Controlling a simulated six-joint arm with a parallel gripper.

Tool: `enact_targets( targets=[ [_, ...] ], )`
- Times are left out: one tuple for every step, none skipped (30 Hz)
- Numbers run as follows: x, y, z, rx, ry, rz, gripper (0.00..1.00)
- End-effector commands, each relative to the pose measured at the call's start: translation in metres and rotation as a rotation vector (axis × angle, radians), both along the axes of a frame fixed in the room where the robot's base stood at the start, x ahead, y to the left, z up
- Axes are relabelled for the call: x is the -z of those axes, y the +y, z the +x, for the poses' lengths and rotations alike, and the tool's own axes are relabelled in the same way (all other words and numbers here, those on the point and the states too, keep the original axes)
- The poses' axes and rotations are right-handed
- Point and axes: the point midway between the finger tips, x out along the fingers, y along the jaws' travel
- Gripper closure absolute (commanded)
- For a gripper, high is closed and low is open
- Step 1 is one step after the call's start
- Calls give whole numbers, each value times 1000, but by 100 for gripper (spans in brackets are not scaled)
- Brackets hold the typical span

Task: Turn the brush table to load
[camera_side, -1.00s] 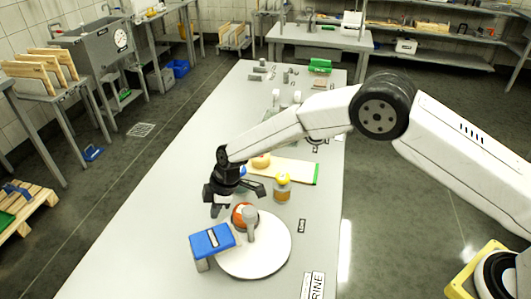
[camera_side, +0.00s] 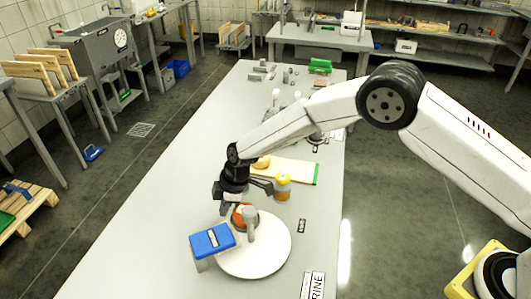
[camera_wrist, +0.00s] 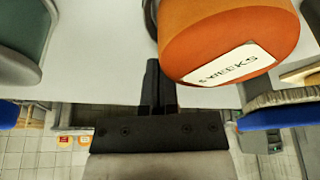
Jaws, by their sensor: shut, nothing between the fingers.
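The brush table is a round white turntable (camera_side: 270,262) on the long grey table. An orange cheese wheel (camera_side: 238,215) sits at its far left part, beside a grey upright post (camera_side: 250,222). A blue-topped block (camera_side: 212,240) stands at the turntable's left edge. My gripper (camera_side: 227,207) hangs just behind and left of the cheese, pointing down. In the wrist view the gripper (camera_wrist: 157,75) is shut and empty, beside the orange wheel (camera_wrist: 228,38), which bears a white label ending in "WEEKS". I cannot tell whether the fingers touch anything.
A yellow-lidded jar (camera_side: 282,187) and a board (camera_side: 290,170) with a yellow piece on it lie just behind my gripper. A blue-backed brush (camera_wrist: 283,115) shows at right in the wrist view. The table's left side is clear.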

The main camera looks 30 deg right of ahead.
Motion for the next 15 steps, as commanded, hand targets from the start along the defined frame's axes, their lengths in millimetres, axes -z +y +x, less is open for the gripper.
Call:
enact_targets(
  targets=[
    [0,-1,0,6,0,0,100],
    [0,-1,0,11,0,0,100],
    [0,-2,1,17,-1,0,100],
    [0,-3,1,22,-1,1,100],
    [0,-3,1,26,-1,1,100],
    [0,-3,1,29,-1,0,100],
    [0,-3,1,31,-1,0,100],
    [0,-4,1,33,0,0,100],
    [0,-4,1,36,0,0,100],
    [0,-4,1,38,0,0,100],
    [0,-4,1,40,0,0,100],
    [0,-5,1,43,0,0,100],
    [0,-5,1,46,0,0,100],
    [0,-5,1,49,0,0,100],
    [0,-6,1,52,1,0,100]
  ],
)
